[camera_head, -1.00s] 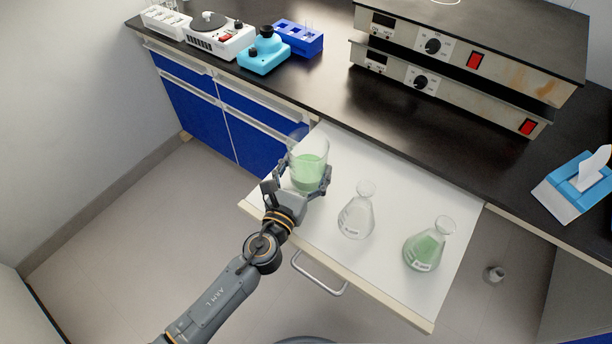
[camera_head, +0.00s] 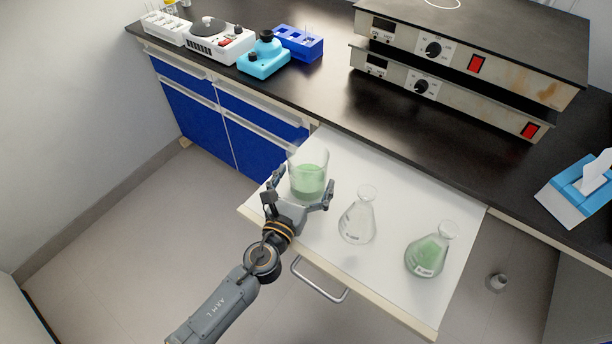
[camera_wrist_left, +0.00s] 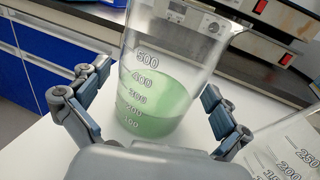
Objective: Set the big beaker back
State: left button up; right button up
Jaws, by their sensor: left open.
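The big beaker (camera_head: 308,178) is clear glass with green liquid in its lower part. It stands upright on the white pulled-out drawer surface (camera_head: 400,190), near its left end. My left gripper (camera_head: 299,192) is open, with one finger on each side of the beaker's near side. In the left wrist view the beaker (camera_wrist_left: 160,85) fills the middle, with number marks up to 500, and gaps show between it and the spread fingers of the gripper (camera_wrist_left: 155,110). The right gripper is not in view.
An empty conical flask (camera_head: 357,218) stands right of the beaker. A flask with green liquid (camera_head: 430,252) stands farther right. Behind are the black bench (camera_head: 330,90) and stacked hot plates (camera_head: 455,75). A drawer handle (camera_head: 318,283) sticks out in front.

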pick_arm(q)
jog(key=b+v, duration=0.1)
jog(key=v, duration=1)
jog(key=shift+b, duration=0.4)
jog(key=shift+s+a+r, duration=0.1)
jog(key=shift+s+a, duration=0.1)
jog(key=shift+s, duration=0.25)
